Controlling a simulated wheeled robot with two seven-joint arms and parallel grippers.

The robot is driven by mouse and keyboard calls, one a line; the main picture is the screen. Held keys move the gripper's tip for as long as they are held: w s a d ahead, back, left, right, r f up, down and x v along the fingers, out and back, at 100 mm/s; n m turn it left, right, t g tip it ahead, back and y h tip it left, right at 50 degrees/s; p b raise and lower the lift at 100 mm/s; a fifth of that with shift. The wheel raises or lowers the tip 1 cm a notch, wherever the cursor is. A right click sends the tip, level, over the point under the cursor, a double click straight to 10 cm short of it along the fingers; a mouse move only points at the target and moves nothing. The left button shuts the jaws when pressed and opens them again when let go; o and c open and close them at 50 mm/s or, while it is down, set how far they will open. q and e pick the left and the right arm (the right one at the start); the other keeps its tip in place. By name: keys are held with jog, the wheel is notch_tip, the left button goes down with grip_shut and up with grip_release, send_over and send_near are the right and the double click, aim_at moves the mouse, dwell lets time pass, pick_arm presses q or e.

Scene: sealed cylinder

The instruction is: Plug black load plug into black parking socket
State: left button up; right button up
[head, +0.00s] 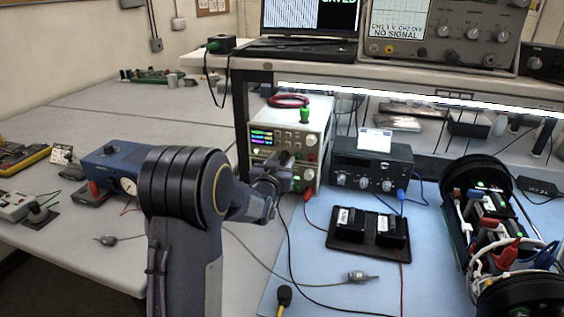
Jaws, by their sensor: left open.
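My left gripper (287,172) is open in front of the stacked bench instruments (318,138), close to the lower unit's front. It hides part of that front. A black lead (289,245) runs down from behind the gripper onto the blue mat; its plug end is hidden there, so I cannot tell whether it is the load plug or whether it touches the gripper. A black piece with a yellow band (284,296) lies at the mat's front edge. I cannot make out the black parking socket for certain. My right gripper is not in view.
A dark instrument (372,165) with a blue plug (401,193) stands right of the stack. A black tray (345,246) holds two black blocks. A red plug (307,195) hangs below the stack. An open cylinder assembly (490,215) stands right.

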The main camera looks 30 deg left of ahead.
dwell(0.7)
pick_arm(q)
jog(key=shift+b, duration=0.4)
grip_shut()
jog(key=shift+b+v, duration=0.8)
jog(key=shift+v, duration=2.2)
